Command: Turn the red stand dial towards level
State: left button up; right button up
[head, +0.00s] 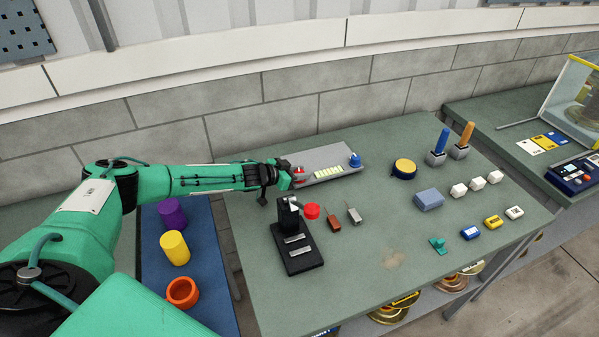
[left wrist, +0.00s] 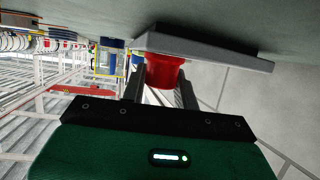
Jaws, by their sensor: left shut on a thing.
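The grey stand (head: 335,163) is a long plate on the green table. It carries a pale yellow-green strip (head: 329,172), a blue dial (head: 355,160) at its right end and the red stand dial (head: 299,172) at its left end. My left gripper (head: 288,179) is at the left end, shut on the red dial, and partly hides it in the head view. In the left wrist view the red dial (left wrist: 164,70) sits between the two fingers (left wrist: 160,90), against the grey plate (left wrist: 205,48). My right gripper is not in view.
A blue mat (head: 205,270) with purple, yellow and orange cylinders lies left. Several small boxes stand at the right.

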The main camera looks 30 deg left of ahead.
pick_arm(q)
jog(key=shift+a+m+g+h, duration=0.1)
jog(key=shift+m+g+h, duration=0.5)
jog(key=shift+m+h, duration=0.3)
jog(key=shift+w+f+m+g+h+b, duration=0.1)
jog(key=shift+m+g+h+b, duration=0.65)
jog(key=shift+m, duration=0.25)
jog(key=m+g+h+b, duration=0.1)
jog(key=m+g+b, duration=0.1)
jog(key=b, duration=0.1)
jog(key=shift+f+h, duration=0.15)
jog(key=shift+h, duration=0.2)
jog(key=shift+m+g+h+b, duration=0.4)
jog(key=shift+m+g+b, duration=0.35)
jog(key=shift+b, duration=0.15)
jog(key=shift+r+b, duration=0.25)
jog(key=shift+b, duration=0.05)
jog(key=shift+m+g, duration=0.25)
jog(key=shift+g, duration=0.05)
jog(key=o, duration=0.9)
jog(key=shift+o, duration=0.4)
